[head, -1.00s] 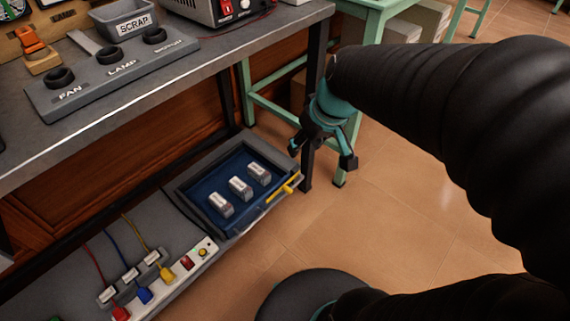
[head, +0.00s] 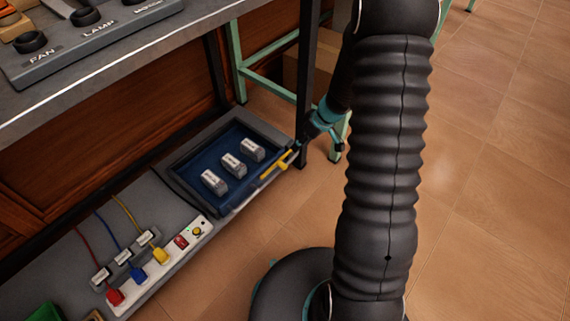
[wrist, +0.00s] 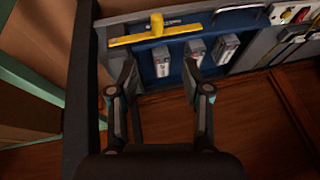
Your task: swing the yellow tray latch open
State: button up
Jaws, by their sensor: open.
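The yellow tray latch (head: 277,166) is a bar with a short stub, at the front right edge of the blue tray (head: 196,162). In the wrist view the latch (wrist: 135,39) lies across the tray's edge, above and between my fingertips. My gripper (head: 318,150) is beside the latch's right end in the head view. In the wrist view my gripper (wrist: 159,66) is open, with nothing between its fingers. One fingertip looks close to the latch; I cannot tell whether they touch.
Several small labelled blocks, one a grey block (head: 233,165), stand in the tray. A power strip (head: 160,270) with red, blue and yellow plugs lies to the left. The floor at right is clear.

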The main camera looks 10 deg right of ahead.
aim_at(284, 164)
jog(key=x, duration=1)
jog(key=b+x, duration=0.1)
jog(key=x, duration=0.3)
jog(key=shift+w+d+f, duration=0.1)
jog(key=shift+d+f, duration=0.1)
jog(key=shift+f, duration=0.3)
grip_shut()
